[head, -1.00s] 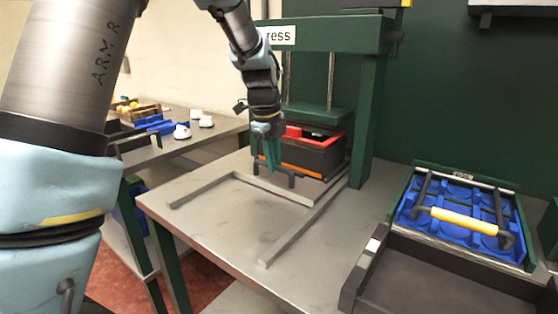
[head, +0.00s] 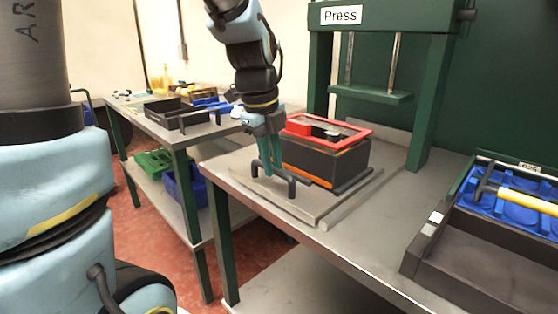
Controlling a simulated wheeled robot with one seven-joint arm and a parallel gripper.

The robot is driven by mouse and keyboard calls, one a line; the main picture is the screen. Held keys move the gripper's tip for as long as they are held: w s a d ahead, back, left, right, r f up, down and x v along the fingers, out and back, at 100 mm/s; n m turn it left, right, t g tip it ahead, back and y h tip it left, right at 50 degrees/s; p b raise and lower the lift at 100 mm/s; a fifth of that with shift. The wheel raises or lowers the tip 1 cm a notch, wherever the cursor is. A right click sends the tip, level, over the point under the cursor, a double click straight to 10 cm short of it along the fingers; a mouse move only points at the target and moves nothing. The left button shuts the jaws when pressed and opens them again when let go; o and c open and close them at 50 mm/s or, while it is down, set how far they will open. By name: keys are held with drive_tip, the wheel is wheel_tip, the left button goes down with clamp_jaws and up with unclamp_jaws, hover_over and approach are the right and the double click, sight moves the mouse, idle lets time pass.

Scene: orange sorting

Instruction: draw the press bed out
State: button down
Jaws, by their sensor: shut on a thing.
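My gripper (head: 267,168) points down and is shut on the handle's left part. The fingers partly hide the handle and the bed's left side.
The rails' front ends and the table's front edge (head: 262,222) are close to the handle. A dark tray (head: 475,255) and a blue crate with a yellow-gripped handle (head: 515,197) stand at the right. A side table (head: 150,112) with trays stands at the left.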

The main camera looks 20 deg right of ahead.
drive_tip(key=shift+s+a, duration=0.25)
drive_tip(key=shift+a, duration=0.2)
drive_tip(key=c, duration=0.8)
unclamp_jaws()
drive_tip(key=shift+a, duration=0.1)
drive_tip(key=shift+r, duration=0.3)
drive_tip(key=r, duration=0.3)
drive_tip(key=a+r, duration=0.1)
drive_tip(key=r, duration=0.2)
drive_tip(key=s+r, duration=0.1)
drive_tip(key=r, duration=0.3)
drive_tip(key=shift+a, duration=0.4)
